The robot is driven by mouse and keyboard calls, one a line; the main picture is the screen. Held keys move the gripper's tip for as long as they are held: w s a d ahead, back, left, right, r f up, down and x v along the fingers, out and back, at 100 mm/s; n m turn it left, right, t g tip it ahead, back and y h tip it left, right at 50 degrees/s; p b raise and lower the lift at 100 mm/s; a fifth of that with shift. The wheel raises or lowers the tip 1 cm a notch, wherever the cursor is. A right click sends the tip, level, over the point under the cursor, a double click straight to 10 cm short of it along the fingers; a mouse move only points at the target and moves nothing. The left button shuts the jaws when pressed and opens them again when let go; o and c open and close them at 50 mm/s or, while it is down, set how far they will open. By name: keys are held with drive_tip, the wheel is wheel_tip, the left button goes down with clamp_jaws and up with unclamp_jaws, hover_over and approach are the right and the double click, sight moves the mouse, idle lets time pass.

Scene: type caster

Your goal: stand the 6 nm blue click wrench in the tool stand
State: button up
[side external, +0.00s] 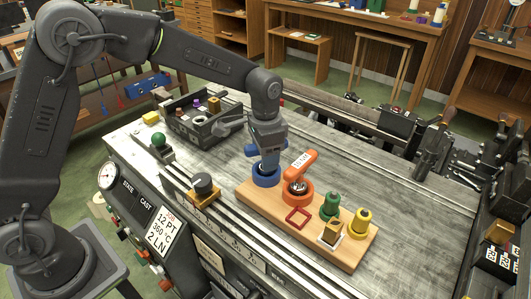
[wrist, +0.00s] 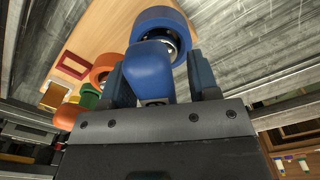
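The blue click wrench (wrist: 150,70) lies between the fingers of my gripper (wrist: 160,70) in the wrist view, its rounded handle end towards the camera. A narrow gap shows between the handle and the right finger, and the left finger is close beside it. In the side view my gripper (side external: 266,152) is low over the blue ring (side external: 266,176) of the wooden tool stand (side external: 338,258), and the blue handle (side external: 250,150) pokes out to its left. The ring also shows in the wrist view (wrist: 160,15), with metal inside it. How deep the wrench sits is hidden.
An orange wrench (side external: 302,162) stands in the orange ring (side external: 298,192) beside the blue one. A black tray (side external: 200,125) stands behind left.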

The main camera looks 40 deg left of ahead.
wheel_tip(320, 180, up, 13)
drive_tip(key=shift+f, duration=0.1)
drive_tip(key=s+a+r+n+t, duration=0.1)
drive_tip(key=s+a+r, duration=0.2)
drive_tip(key=s, duration=0.3)
drive_tip(key=s+a+r+n+t, duration=0.2)
drive_tip(key=s+r, duration=0.1)
drive_tip(key=s, duration=0.2)
drive_tip(key=s+a+f+n+t, duration=0.1)
drive_tip(key=s+f, duration=0.1)
drive_tip(key=s, duration=0.5)
drive_tip(key=s+a+f+n+t, duration=0.1)
drive_tip(key=s+a+f+n, duration=0.1)
drive_tip(key=s, duration=0.5)
drive_tip(key=shift+a+f+t, duration=0.25)
drive_tip(key=shift+f+t, duration=0.05)
drive_tip(key=shift+f, duration=0.4)
